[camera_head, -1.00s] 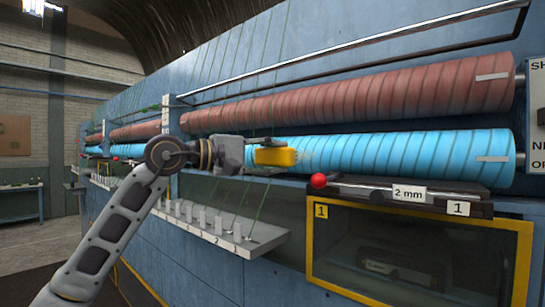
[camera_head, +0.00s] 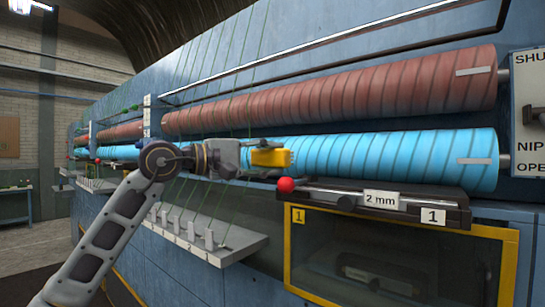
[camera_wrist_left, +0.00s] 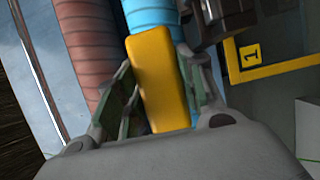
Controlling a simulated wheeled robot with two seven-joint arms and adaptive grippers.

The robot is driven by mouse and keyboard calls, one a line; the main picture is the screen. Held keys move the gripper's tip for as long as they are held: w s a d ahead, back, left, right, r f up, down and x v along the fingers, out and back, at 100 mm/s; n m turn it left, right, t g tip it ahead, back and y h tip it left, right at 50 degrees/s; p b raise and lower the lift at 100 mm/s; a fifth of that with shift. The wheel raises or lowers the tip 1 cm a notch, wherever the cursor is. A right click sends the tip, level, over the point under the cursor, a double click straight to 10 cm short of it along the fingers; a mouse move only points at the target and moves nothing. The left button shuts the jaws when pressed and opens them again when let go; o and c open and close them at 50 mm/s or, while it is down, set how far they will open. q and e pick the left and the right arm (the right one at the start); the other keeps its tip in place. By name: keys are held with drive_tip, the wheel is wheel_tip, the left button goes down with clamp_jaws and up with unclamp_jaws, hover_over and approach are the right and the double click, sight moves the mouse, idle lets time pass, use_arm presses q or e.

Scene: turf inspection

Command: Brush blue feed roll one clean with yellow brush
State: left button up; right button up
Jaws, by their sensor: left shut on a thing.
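The blue feed roll (camera_head: 400,158) with spiral grooves runs along the machine under a red-brown roll. My left gripper (camera_head: 252,157) is shut on the yellow brush (camera_head: 271,157), whose pale bristles point right along the front of the blue roll. I cannot tell from the head view whether the bristles touch it. In the left wrist view the yellow brush (camera_wrist_left: 158,82) sits between the two fingers, and the blue roll (camera_wrist_left: 152,14) shows beyond it. The bristles are hidden there. My right gripper is not in view.
The red-brown roll (camera_head: 350,95) lies above the blue one. A black rail with a red knob (camera_head: 286,185) and a "2 mm" label is below it. A yellow-framed window (camera_head: 400,260) marked 1 is lower. A ledge with white guides (camera_head: 215,248) juts out at left.

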use_arm(q)
drive_tip(key=shift+s+a+r, duration=0.1)
drive_tip(key=shift+s+a, duration=0.1)
drive_tip(key=shift+s, duration=0.15)
drive_tip(key=shift+w+d, duration=0.15)
drive_tip(key=shift+w, duration=0.05)
drive_tip(key=shift+w+d+p, duration=0.25)
drive_tip(key=shift+w+p, duration=0.05)
drive_tip(key=shift+p, duration=0.05)
drive_tip(key=shift+w+d+p, duration=0.25)
drive_tip(key=shift+w+d, duration=0.05)
drive_tip(key=shift+w, duration=0.25)
drive_tip(key=shift+w+d+p, duration=0.25)
drive_tip(key=shift+w+d, duration=0.05)
drive_tip(key=shift+w, duration=0.2)
drive_tip(key=shift+w+d, duration=0.2)
drive_tip(key=shift+w, duration=0.05)
drive_tip(key=shift+w+d+p, duration=0.8)
drive_tip(key=shift+w+p, duration=0.1)
drive_tip(key=shift+w, duration=0.1)
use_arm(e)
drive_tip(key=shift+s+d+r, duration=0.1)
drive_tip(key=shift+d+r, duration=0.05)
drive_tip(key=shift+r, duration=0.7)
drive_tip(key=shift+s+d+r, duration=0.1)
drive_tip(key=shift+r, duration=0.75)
use_arm(q)
drive_tip(key=shift+w+d, duration=0.1)
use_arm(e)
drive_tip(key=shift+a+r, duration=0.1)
